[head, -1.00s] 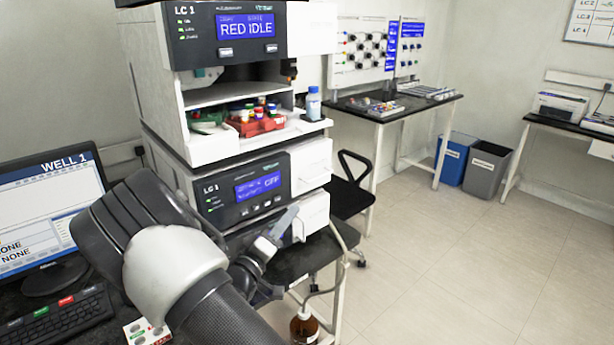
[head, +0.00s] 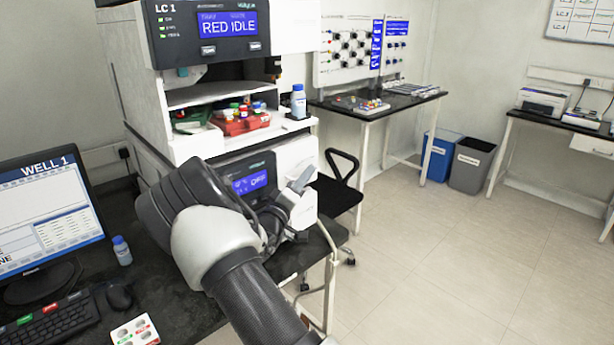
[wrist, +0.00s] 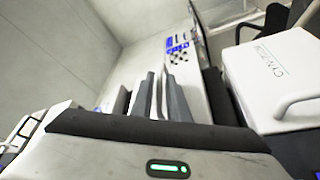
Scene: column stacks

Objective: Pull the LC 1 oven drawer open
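The lower LC 1 unit (head: 225,165) has a lit blue display and white front panels on its right side, in the head view. The upper white panel (head: 296,152) shows above my gripper (head: 300,184), and the lower panel is partly covered by it. In the wrist view my gripper's fingers (wrist: 160,98) are close together with nothing clearly held. A white box front (wrist: 265,75) with small black lettering and a curved white handle (wrist: 305,100) is right of the fingers, apart from them. Which panel is the oven drawer I cannot read.
A black chair (head: 340,190) is just right of the stack.

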